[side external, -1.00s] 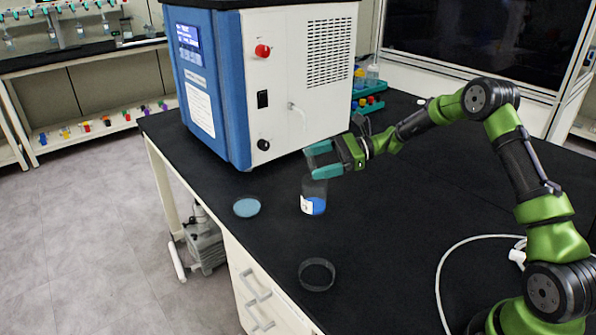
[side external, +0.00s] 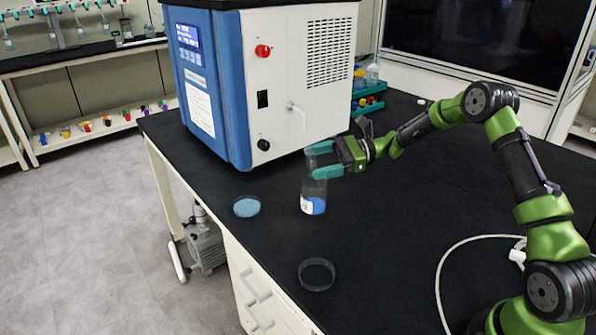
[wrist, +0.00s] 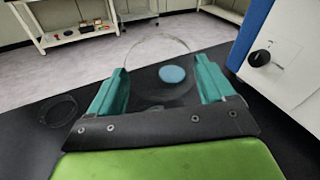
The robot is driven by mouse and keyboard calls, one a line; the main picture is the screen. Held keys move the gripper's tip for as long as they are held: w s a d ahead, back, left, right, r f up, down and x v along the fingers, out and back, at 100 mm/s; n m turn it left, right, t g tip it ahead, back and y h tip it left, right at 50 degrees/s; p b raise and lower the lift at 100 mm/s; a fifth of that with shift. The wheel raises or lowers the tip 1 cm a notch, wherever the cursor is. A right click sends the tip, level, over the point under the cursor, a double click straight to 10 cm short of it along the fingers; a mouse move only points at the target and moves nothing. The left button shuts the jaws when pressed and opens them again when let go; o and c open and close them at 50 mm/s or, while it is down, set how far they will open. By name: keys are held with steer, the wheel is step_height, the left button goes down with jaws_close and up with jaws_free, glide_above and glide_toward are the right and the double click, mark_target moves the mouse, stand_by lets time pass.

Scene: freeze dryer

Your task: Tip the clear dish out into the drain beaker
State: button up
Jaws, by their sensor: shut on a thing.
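My gripper (side external: 318,160) is shut on a clear dish (wrist: 150,52), which shows as a faint round outline between the two teal fingers in the wrist view. In the side view the dish is hard to make out and appears tilted; I cannot tell whether anything is in it. The drain beaker (side external: 313,203), clear with a white label and blue in its lower part, stands upright on the black bench just below my gripper. In the wrist view the beaker is mostly unclear behind the held dish.
A shallow dish with pale blue contents (side external: 247,207) lies left of the beaker near the bench edge. An empty dark-rimmed round dish (side external: 317,274) lies nearer the front. The blue and white freeze dryer (side external: 300,80) stands close behind. A white cable (side external: 452,252) curves across the right side.

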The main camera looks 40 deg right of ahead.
steer(key=shift+s+d+t+y, duration=0.15)
steer(key=shift+d+t+y, duration=0.3)
steer(key=shift+y, duration=0.45)
stand_by(1.9)
